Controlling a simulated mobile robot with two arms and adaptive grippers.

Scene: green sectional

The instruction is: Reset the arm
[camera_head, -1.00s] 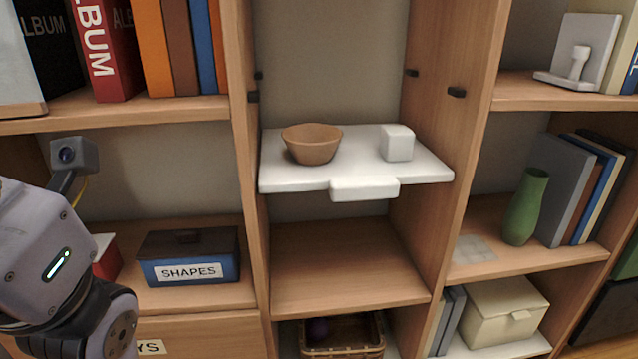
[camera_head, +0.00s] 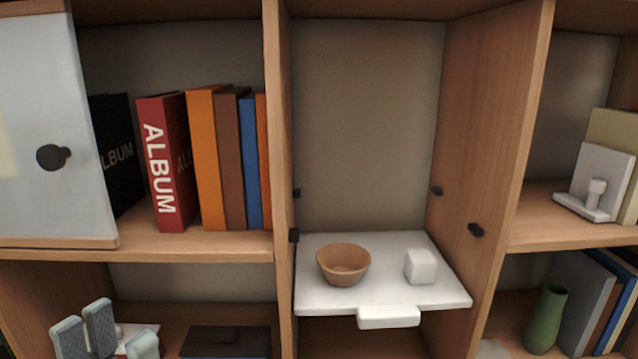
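My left gripper (camera_head: 108,334) shows only by its grey-green finger pads at the bottom left, in front of the lower left compartment. The pads stand apart, pointing up, and I see nothing held between them. The rest of that gripper and its arm is out of the picture. My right gripper is not in view.
A white pull-out shelf (camera_head: 325,297) in the middle bay holds a brown bowl (camera_head: 343,265) and a white block (camera_head: 421,267). Books, including a red album (camera_head: 163,165), stand upper left beside a pale door panel (camera_head: 45,125). A green vase (camera_head: 545,320) stands lower right.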

